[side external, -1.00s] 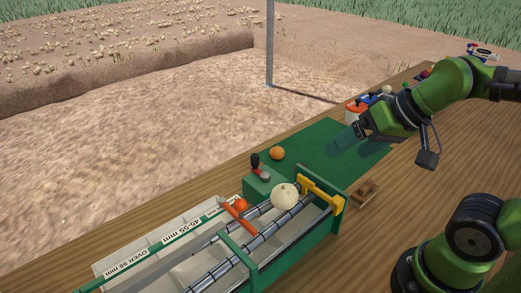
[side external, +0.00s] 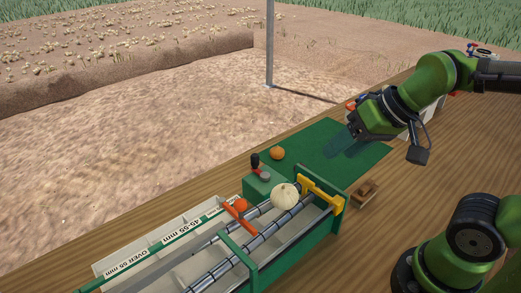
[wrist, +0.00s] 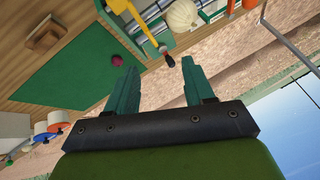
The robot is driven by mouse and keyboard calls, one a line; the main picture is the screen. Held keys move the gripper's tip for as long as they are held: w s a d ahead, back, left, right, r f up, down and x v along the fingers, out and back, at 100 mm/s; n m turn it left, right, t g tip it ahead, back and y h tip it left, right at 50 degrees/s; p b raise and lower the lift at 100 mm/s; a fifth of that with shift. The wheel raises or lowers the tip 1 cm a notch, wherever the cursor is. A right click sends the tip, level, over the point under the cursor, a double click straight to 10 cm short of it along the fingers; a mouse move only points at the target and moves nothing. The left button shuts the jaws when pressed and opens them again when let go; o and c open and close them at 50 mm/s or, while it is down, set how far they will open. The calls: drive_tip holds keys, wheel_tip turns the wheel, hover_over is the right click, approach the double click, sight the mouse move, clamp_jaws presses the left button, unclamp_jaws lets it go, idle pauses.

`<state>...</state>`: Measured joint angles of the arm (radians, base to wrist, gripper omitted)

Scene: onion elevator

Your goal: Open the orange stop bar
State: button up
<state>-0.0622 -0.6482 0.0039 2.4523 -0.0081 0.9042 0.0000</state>
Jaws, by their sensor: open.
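The orange stop bar (side external: 239,213) lies slantwise across the grey rollers of the green-framed sorter in the side view. A pale round onion (side external: 285,196) rests on the rollers, up the sorter from the bar. The onion also shows at the top of the wrist view (wrist: 183,14). My gripper (side external: 347,146) is open and empty above the green mat, well apart from the bar. Its two teal fingers (wrist: 159,64) point toward the sorter in the wrist view, with a gap between them.
A black-knobbed lever (side external: 255,161) stands on a green box beside the sorter. A small wooden block (side external: 366,193) sits on the table.

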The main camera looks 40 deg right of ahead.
sight(240, 199)
drive_tip(key=w+a+r+n+g, duration=0.3)
drive_tip(key=w+a+r, duration=0.2)
drive_tip(key=a, duration=0.3)
drive_tip(key=w+a+r+n+g, duration=0.3)
drive_tip(key=w+a+r+g, duration=0.1)
drive_tip(key=a, duration=0.4)
drive_tip(key=x, duration=1.5)
drive_tip(key=shift+w+d+f, duration=0.1)
drive_tip(key=shift+d+f, duration=0.15)
drive_tip(key=shift+f, duration=0.15)
clamp_jaws()
